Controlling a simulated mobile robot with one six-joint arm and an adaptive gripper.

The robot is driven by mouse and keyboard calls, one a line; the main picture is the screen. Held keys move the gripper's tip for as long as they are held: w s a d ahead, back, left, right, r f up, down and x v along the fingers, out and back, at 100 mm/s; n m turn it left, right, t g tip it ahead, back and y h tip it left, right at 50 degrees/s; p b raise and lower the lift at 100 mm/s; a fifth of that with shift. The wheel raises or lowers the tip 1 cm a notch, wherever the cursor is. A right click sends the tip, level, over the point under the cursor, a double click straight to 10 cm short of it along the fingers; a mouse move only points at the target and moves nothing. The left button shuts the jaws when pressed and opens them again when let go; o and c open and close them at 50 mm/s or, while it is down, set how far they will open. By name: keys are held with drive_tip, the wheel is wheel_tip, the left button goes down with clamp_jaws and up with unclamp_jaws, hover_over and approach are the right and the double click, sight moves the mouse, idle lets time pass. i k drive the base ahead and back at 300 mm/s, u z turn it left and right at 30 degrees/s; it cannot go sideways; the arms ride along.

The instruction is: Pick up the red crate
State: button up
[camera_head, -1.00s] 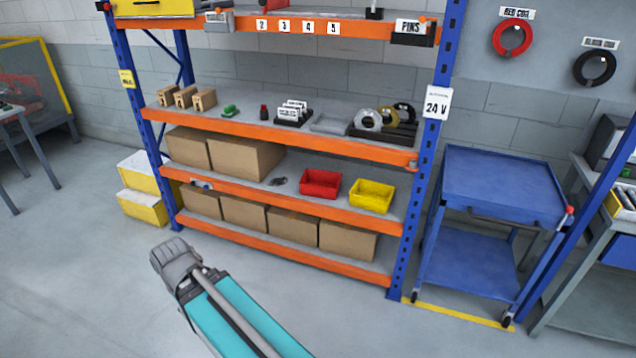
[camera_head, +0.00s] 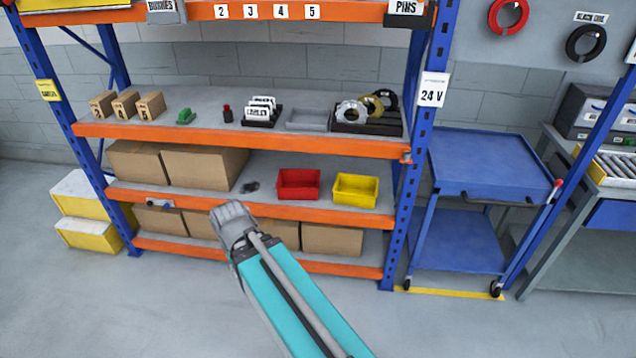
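The red crate (camera_head: 298,184) is a small open bin on the middle-lower shelf of the orange and blue rack, near the shelf's front edge. It stands upright and looks empty. A yellow crate (camera_head: 356,190) of similar size stands just to its right, with a narrow gap between them. My teal arm reaches up from the bottom of the picture, and its grey end lies below and left of the red crate in the picture, apart from it. No gripper fingers can be made out.
Large cardboard boxes (camera_head: 204,167) fill the left of the same shelf, with a small dark item (camera_head: 250,187) between them and the red crate. The shelf above (camera_head: 240,135) holds small goods. A blue cart (camera_head: 491,167) stands right of the rack. The front floor is clear.

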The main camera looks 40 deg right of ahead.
sight(292, 184)
drive_tip(key=z, duration=0.35)
drive_tip(key=i, duration=0.65)
drive_tip(key=z, duration=0.4)
drive_tip(key=k, duration=0.9)
drive_tip(key=z, duration=0.15)
drive_tip(key=i, duration=0.75)
